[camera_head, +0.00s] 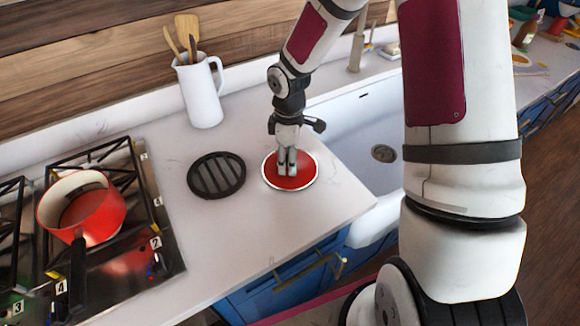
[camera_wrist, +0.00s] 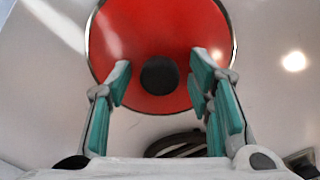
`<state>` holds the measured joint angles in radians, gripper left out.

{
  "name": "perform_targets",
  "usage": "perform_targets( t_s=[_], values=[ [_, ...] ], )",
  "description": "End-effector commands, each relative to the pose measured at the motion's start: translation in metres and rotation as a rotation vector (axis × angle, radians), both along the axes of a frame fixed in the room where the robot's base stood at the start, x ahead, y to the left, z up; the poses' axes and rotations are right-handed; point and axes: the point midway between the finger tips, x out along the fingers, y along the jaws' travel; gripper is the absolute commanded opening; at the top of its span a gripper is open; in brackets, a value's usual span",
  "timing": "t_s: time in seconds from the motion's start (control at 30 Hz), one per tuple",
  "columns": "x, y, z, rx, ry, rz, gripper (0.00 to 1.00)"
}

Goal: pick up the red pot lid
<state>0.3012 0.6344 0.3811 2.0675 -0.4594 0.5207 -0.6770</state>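The red pot lid (camera_head: 305,180) lies flat on the white counter, a red disc with a pale rim. In the wrist view the lid (camera_wrist: 190,35) fills the upper middle, with its round black knob (camera_wrist: 159,75) near the centre. My gripper (camera_head: 286,172) points down over the lid in the head view. In the wrist view its two teal-padded fingers (camera_wrist: 160,80) stand apart on either side of the knob, with space between each finger and the knob. The knob is hidden behind the fingers in the head view.
A black slatted trivet (camera_head: 216,175) lies left of the lid. A white jug (camera_head: 201,90) with wooden utensils stands behind. A red pan (camera_head: 82,208) sits on the stove (camera_head: 125,270) at left. The sink (camera_head: 350,120) is to the right. The counter front is clear.

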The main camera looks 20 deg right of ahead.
Motion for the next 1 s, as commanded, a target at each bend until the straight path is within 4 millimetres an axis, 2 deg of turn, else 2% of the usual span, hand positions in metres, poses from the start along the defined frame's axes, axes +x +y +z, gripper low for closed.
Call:
perform_targets(
  t_s=[0.03, 0.13, 0.17, 0.57, 0.77, 0.87, 1.0],
  values=[
    [0.000, 0.000, 0.000, 0.000, 0.000, 0.000, 0.31],
    [0.000, 0.000, 0.000, 0.000, 0.000, 0.000, 0.08],
    [0.000, 0.000, 0.000, 0.000, 0.000, 0.000, 0.04],
    [0.001, 0.000, 0.003, 0.000, -0.001, -0.001, 0.04],
    [0.001, -0.001, 0.018, -0.001, -0.004, -0.001, 0.04],
    [0.002, -0.001, 0.034, -0.001, -0.005, -0.002, 0.04],
    [-0.022, 0.013, 0.039, -0.002, 0.001, 0.004, 0.04]
  ],
)
